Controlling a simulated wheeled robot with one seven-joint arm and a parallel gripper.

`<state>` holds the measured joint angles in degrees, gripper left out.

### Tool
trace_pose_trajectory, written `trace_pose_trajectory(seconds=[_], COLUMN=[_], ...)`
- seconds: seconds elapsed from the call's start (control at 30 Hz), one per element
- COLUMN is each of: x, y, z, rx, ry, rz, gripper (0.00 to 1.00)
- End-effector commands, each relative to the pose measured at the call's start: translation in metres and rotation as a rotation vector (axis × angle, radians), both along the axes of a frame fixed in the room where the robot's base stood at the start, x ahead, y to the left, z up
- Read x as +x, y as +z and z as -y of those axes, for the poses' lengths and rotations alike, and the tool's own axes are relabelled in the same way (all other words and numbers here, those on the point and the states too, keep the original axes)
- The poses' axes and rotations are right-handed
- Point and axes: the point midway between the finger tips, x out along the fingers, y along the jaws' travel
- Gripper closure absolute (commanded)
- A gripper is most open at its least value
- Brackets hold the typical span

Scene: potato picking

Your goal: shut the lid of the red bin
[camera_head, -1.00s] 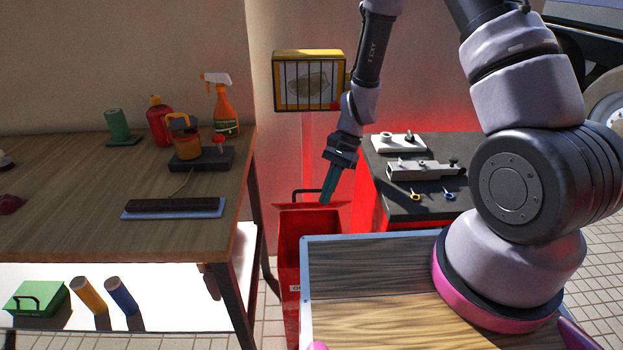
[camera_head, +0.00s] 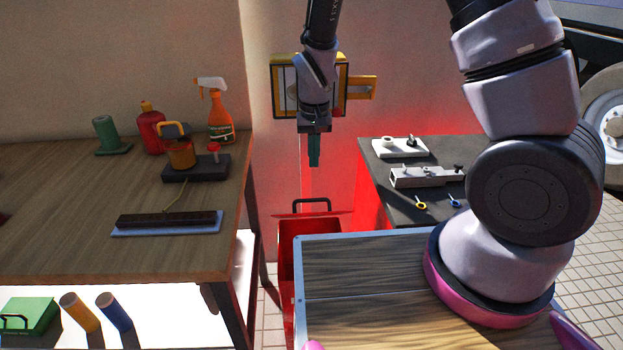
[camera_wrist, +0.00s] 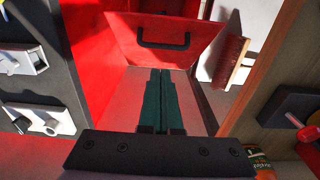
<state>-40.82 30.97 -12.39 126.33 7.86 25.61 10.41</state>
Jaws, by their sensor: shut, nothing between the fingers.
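The red bin (camera_head: 287,260) stands on the floor between the wooden workbench and the dark-topped cabinet. Its lid (camera_head: 330,214) is open, tilted up at the far side, with a black handle (camera_head: 311,203). My gripper (camera_head: 314,165) is shut and empty, pointing down above the far side of the bin. In the wrist view its green fingertips (camera_wrist: 161,72) appear near the lid's edge; I cannot tell whether they touch it.
The workbench (camera_head: 60,255) with bottles and tools is left of the bin. The cabinet (camera_head: 400,208) with metal parts is on the right. A yellow-framed wall box (camera_head: 278,88) is behind my arm. My wooden deck (camera_head: 350,262) hides part of the bin's front.

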Motion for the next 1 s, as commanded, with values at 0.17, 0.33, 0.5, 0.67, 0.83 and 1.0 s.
trace_pose_trajectory(seconds=[0.17,0.33,0.5,0.67,0.83,1.0], x=[0.001,0.001,0.002,0.004,0.004,0.004], y=[-0.021,-0.053,-0.081,-0.095,-0.098,-0.098], z=[0.001,0.001,0.001,0.001,0.000,0.000], rx=[-0.003,-0.003,-0.002,-0.002,0.000,0.000], ry=[0.004,0.001,0.002,0.000,0.001,0.001], rz=[0.000,-0.003,-0.002,0.000,0.002,0.002], gripper=[1.00,1.00,1.00,1.00,1.00,1.00])
